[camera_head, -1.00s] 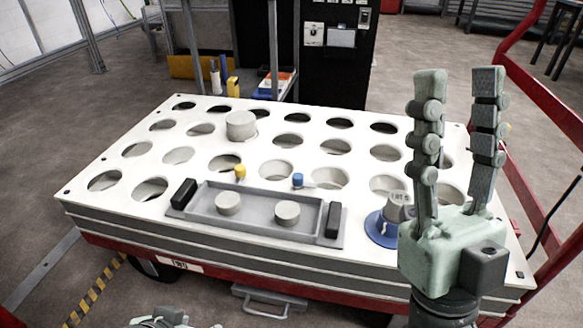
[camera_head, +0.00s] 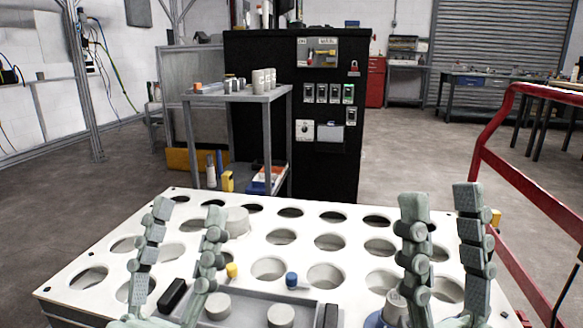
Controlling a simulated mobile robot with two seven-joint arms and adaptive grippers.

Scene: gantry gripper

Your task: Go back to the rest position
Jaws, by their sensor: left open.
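My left gripper (camera_head: 189,212) points upward over the left front of the white cart top, its two fingers apart with nothing held between them. My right gripper (camera_head: 440,195) also points upward, over the right front of the cart, with its fingers apart and empty. The palms of both grippers are cut off or nearly cut off by the bottom edge of the picture.
The white cart top (camera_head: 205,260) has several round holes. It bears a grey cylinder (camera_head: 237,222) and a grey tray (camera_head: 250,312) with two round pieces. A red rail (camera_head: 487,150) stands at the right. Behind are a shelf rack (camera_head: 238,97) and black cabinet (camera_head: 330,160).

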